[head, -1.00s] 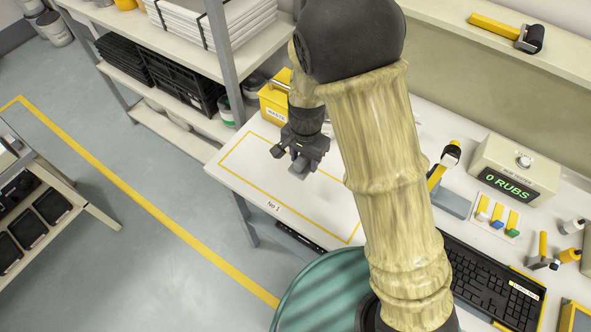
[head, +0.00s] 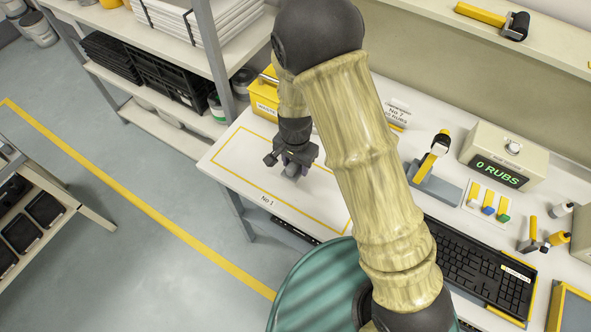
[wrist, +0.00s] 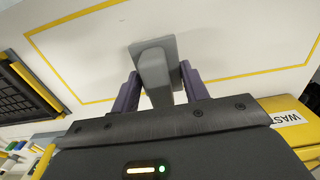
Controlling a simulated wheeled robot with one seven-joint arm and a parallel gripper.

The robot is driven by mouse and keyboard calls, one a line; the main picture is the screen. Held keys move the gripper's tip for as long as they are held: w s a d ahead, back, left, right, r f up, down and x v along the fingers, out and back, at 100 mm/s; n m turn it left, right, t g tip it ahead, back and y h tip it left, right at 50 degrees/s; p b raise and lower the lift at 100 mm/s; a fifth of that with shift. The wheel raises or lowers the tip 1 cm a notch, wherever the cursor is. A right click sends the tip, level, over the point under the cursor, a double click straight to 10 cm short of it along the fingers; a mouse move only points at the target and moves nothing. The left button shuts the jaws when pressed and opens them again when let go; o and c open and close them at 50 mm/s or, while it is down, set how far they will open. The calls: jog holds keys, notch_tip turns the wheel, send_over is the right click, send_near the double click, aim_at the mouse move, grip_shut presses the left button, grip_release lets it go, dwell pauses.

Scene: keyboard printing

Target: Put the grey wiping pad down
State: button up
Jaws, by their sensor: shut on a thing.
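The grey wiping pad (wrist: 155,72) is between the two purple fingers of my gripper (wrist: 160,88) in the wrist view. My gripper is shut on it. In the head view my gripper (head: 292,172) is over the white table area outlined in yellow and marked "No 1" (head: 240,175). The pad (head: 291,171) shows only as a small grey piece below the fingers there. Whether its underside touches the table I cannot tell.
A yellow waste bin (head: 264,97) stands just behind my gripper. A black keyboard (head: 480,268), colored small blocks (head: 488,208) and a box reading "0 RUBS" (head: 505,160) are to the right. Shelves (head: 150,60) stand at the left. The outlined area around the pad looks clear.

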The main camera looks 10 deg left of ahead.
aim_at(296, 173)
notch_tip(296, 173, down, 4)
jog(key=shift+w+f+p, duration=0.1)
jog(key=shift+w+p, duration=0.05)
jog(key=shift+p, duration=0.15)
jog(key=shift+s+a, duration=0.1)
jog(key=shift+s, duration=0.1)
jog(key=shift+f, duration=0.1)
jog(key=o, duration=1.3)
jog(key=shift+w, duration=0.15)
